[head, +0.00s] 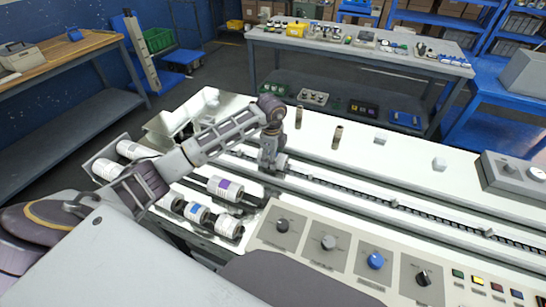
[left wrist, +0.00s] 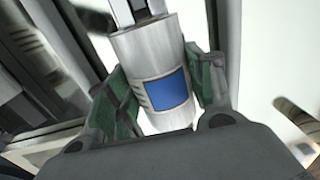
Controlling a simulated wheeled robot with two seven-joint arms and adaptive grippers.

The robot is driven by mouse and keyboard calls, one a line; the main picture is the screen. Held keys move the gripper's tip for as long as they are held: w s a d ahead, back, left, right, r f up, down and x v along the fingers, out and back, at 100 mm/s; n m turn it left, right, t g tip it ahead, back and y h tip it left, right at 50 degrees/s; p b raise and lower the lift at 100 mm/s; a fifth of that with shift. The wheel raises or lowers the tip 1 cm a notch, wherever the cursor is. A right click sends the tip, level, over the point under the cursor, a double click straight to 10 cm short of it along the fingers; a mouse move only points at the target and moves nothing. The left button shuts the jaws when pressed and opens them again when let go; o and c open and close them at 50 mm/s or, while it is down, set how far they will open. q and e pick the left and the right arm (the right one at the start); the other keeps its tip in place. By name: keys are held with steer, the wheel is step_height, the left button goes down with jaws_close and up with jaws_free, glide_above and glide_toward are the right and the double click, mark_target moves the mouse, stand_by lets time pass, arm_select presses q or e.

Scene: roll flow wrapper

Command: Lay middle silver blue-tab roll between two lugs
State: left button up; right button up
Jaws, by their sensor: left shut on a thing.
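The silver roll with a blue tab (left wrist: 150,52) is gripped between the green pads of my left gripper (left wrist: 160,84) in the left wrist view. In the head view, my left gripper (head: 272,158) points down over the near end of the chain track (head: 350,190), with the roll mostly hidden at its fingers. Small pale lugs stand along the track, one (head: 395,203) right of the gripper and another (head: 488,232) farther right. Whether the roll touches the track is unclear. My right gripper is out of view.
Other rolls lie at the left, including a purple-tab roll (head: 225,188) and a blue-tab roll (head: 197,213). Two brown posts (head: 299,116) (head: 337,136) stand behind the track. A knob panel (head: 325,245) lies in front. The track to the right is clear.

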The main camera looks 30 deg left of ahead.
arm_select(q)
steer(key=shift+f, duration=0.4)
steer(key=o, duration=1.3)
steer(key=shift+o, duration=0.2)
steer(key=shift+s+r, duration=0.2)
steer(key=shift+r, duration=2.8)
steer(key=shift+s+r, duration=0.2)
steer(key=shift+r, duration=2.75)
